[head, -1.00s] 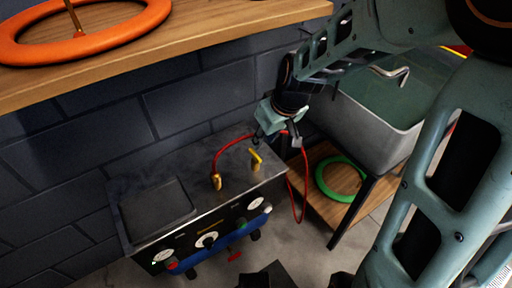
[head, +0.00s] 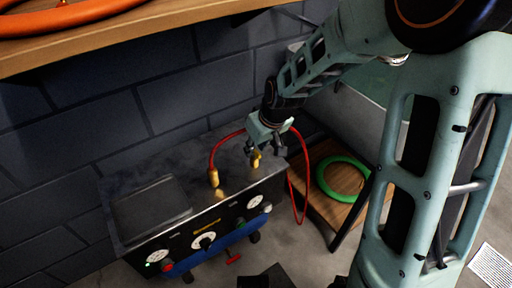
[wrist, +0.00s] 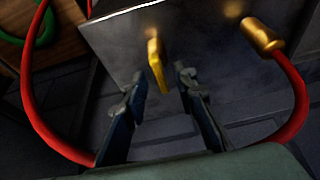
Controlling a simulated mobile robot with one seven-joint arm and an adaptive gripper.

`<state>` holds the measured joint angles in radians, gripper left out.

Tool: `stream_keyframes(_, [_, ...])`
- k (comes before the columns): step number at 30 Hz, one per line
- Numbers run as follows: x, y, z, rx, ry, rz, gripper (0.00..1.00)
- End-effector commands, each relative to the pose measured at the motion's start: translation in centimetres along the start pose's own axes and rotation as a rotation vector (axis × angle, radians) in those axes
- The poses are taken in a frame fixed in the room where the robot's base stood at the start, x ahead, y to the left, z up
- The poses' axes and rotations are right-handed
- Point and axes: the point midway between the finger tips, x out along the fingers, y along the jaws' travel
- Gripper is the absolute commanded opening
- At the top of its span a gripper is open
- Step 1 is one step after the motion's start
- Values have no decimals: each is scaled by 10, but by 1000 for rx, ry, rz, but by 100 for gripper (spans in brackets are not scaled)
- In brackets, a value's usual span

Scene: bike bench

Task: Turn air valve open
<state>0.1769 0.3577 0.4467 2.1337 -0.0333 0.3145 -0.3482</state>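The air valve is a small yellow lever (head: 256,158) on top of the dark grey compressor box (head: 150,206), near its right end. In the wrist view the yellow lever (wrist: 158,65) stands up from the metal top, just beyond and between my fingertips. My gripper (head: 265,147) points down over the lever and partly covers it in the head view. Whether a finger touches the lever I cannot tell.
A red hose (wrist: 298,100) leaves a brass fitting (wrist: 260,36) beside the valve and passes behind my gripper. Gauges and knobs line the box's front. A green ring (head: 320,180) lies on a wooden shelf at right. A wooden bench (head: 150,30) overhangs the back left.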

Motion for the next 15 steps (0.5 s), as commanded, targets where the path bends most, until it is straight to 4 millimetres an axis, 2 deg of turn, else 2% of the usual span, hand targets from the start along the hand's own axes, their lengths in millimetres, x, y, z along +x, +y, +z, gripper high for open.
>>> stream_keyframes(1, [0,0,0,0,0,0,20])
stream_keyframes(6, [0,0,0,0,0,0,1])
stream_keyframes(15, [-1,0,0,-5,-1,-3,0])
